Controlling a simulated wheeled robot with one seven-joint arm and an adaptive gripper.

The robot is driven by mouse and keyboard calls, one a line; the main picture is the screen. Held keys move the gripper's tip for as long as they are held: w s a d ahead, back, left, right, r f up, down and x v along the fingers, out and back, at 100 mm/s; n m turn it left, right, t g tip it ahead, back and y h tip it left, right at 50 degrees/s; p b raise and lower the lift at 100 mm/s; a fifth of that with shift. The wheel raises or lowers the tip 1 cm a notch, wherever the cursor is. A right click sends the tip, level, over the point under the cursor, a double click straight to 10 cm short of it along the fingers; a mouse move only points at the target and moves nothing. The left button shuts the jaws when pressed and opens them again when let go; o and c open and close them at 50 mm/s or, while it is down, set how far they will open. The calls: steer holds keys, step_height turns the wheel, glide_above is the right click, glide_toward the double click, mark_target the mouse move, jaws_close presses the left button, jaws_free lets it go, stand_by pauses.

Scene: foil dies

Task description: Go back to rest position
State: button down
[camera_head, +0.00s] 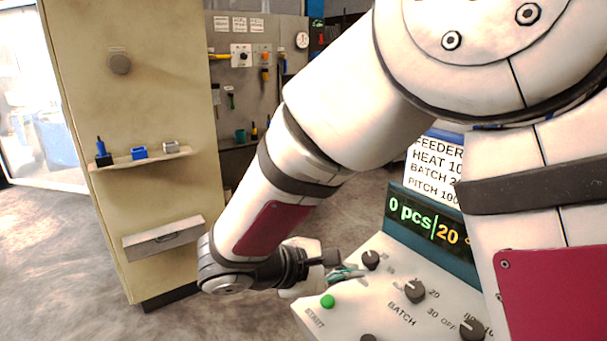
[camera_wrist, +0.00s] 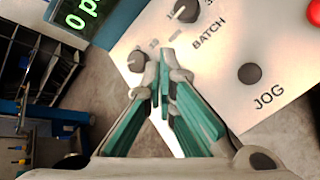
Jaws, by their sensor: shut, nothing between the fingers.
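My gripper (camera_wrist: 161,85) is shut and empty, its teal-lined fingers meeting at the tips in the wrist view. In the head view my gripper (camera_head: 362,272) shows at the end of my arm, over the left edge of the control panel (camera_head: 355,297). It is beside a black knob (camera_head: 371,260) and above the green START button (camera_head: 327,301). In the wrist view the fingertips lie in front of the panel, close to a dark knob (camera_wrist: 137,61). I cannot tell whether they touch the panel.
The panel's display (camera_head: 425,222) reads "0 pcs|20", with a BATCH knob (camera_head: 414,291) below it. A beige pillar (camera_head: 150,220) with a small shelf (camera_head: 140,159) stands at left. A tool board (camera_head: 235,75) is behind. Open floor (camera_head: 60,260) lies at left.

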steer(key=s+d+r+m+g+y+p, duration=0.25)
steer(key=s+d+r+m+g, duration=0.25)
steer(key=s+d+r+m, duration=0.5)
steer(key=s+d+r+m+t+y+p, duration=0.1)
steer(key=s+r+m+t+y+p, duration=0.2)
steer(key=s+y, duration=0.5)
steer(key=s+r+m, duration=0.1)
steer(key=s+m, duration=0.1)
steer(key=s, duration=0.4)
steer(key=shift+s+r, duration=0.1)
